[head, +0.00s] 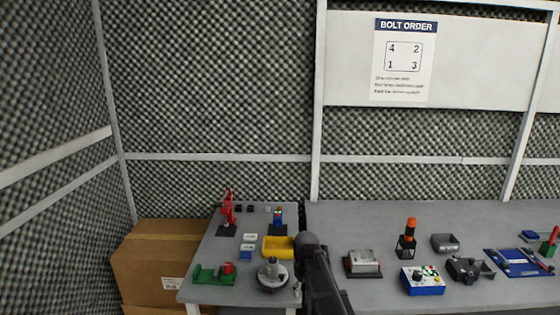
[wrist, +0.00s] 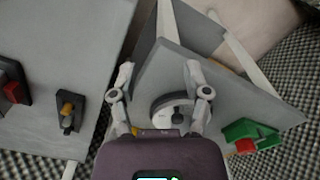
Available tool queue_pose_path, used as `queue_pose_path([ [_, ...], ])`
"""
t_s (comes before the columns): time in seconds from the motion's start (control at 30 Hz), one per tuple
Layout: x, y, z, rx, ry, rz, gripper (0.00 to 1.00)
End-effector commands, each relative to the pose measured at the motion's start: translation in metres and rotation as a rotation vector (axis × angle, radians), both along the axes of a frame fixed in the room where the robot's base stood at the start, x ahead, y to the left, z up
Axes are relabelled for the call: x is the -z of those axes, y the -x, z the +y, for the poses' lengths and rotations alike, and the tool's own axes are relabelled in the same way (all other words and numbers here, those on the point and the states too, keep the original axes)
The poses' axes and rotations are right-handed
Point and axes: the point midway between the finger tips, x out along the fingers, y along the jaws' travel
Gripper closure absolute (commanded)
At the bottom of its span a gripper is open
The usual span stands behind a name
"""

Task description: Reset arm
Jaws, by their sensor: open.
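My gripper (wrist: 159,72) is open in the wrist view, its two fingers spread with nothing between their tips. Below and between the fingers, apart from them as far as I can see, is a grey round device (wrist: 172,112) on the smaller table. The same round device (head: 273,274) shows in the head view, just left of my dark arm. My arm rises from the bottom centre of the head view, in front of the gap between the two tables. The fingers cannot be made out there.
The left table (head: 212,262) holds a green fixture (head: 213,274), a yellow bin (head: 277,247) and a red clamp-like tool (head: 228,208). The right table (head: 350,220) holds a blue control box (head: 422,281) and an orange-topped tool (head: 408,240). Cardboard boxes (head: 155,263) stand left. Foam walls enclose the back.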

Motion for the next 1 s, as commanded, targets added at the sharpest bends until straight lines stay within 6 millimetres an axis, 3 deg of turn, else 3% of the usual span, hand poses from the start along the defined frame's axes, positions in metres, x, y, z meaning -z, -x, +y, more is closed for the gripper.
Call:
queue_pose_path([
  [0.03,-0.006,0.032,-0.016,0.057,0.000,0.000,0.38],
  [0.1,-0.010,0.061,-0.034,0.139,0.000,0.000,0.38],
  [0.3,-0.019,0.133,-0.072,0.350,0.000,0.000,0.38],
  [0.4,-0.021,0.156,-0.083,0.426,0.000,0.000,0.38],
  [0.6,-0.023,0.176,-0.093,0.497,0.000,0.000,0.38],
  [1.0,-0.023,0.176,-0.093,0.500,0.000,0.000,0.38],
])
